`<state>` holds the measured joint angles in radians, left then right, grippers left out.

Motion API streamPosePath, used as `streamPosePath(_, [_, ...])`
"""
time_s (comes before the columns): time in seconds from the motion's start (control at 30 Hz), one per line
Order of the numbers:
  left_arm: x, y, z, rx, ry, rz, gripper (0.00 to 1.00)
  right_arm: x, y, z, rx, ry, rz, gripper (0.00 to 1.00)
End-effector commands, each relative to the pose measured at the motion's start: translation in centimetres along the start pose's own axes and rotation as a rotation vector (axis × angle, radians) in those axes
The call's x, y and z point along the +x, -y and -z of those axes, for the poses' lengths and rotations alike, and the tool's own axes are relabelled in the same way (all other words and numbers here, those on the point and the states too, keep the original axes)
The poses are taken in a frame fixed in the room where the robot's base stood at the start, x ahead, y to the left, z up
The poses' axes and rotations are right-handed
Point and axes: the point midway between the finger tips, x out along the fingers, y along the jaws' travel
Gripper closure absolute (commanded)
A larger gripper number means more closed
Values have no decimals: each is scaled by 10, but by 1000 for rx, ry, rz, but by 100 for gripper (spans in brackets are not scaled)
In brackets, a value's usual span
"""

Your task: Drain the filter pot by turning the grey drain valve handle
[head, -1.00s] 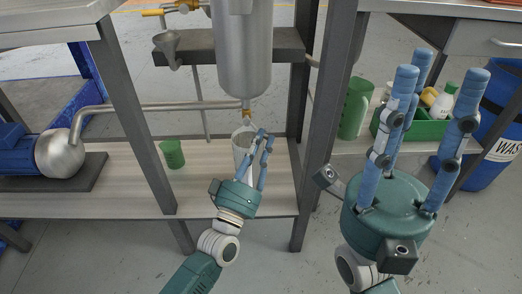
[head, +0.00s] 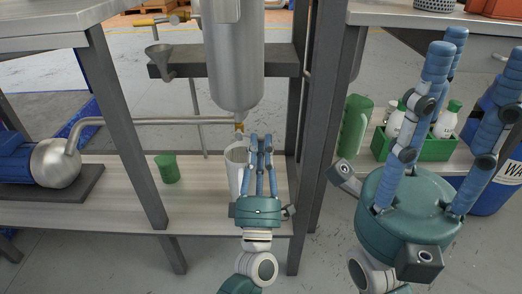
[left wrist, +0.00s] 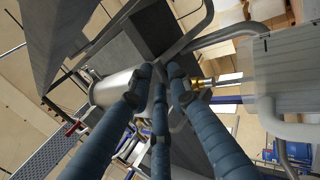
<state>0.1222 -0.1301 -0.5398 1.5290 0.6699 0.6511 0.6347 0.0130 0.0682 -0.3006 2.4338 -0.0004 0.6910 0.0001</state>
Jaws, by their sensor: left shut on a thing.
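The filter pot (head: 235,65) is the tall steel cylinder hanging in the frame in the head view. A small brass outlet (head: 239,127) shows at its bottom. My left gripper (head: 261,140) is shut just right of and below this outlet, its blue fingers drawn together. It is shut on the grey drain valve handle, which the fingers hide. In the left wrist view my left gripper (left wrist: 161,70) has its fingertips close together. My right gripper (head: 475,55) is open and empty at the right, pointing upward. A pale container (head: 235,165) stands below the outlet, partly behind the left fingers.
A green cup (head: 168,168) stands on the lower shelf (head: 205,195). A grey pipe (head: 155,121) runs from the pump (head: 56,162) toward the outlet. Dark posts (head: 312,130) stand close right of my left gripper. A green crate (head: 435,148) holds bottles behind my right gripper.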

Motion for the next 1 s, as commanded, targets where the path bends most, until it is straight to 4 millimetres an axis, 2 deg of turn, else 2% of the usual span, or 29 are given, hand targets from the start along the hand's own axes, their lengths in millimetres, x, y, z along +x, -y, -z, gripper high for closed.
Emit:
streamPosePath(0.53, [0, 0, 0, -27, -17, 3, 100, 2, 0, 2, 0, -7, -1, 66])
streamPosePath(0.57, [0, 0, 0, -27, -17, 3, 78, 2, 0, 2, 0, -7, -1, 66])
streamPosePath(0.63, [0, 0, 0, -26, -17, 2, 64, 1, 0, 2, 0, -8, -1, 66])
streamPosePath(1.0, [-3, 0, 0, -22, -14, 1, 62, 2, -1, 1, -2, -10, -4, 66])
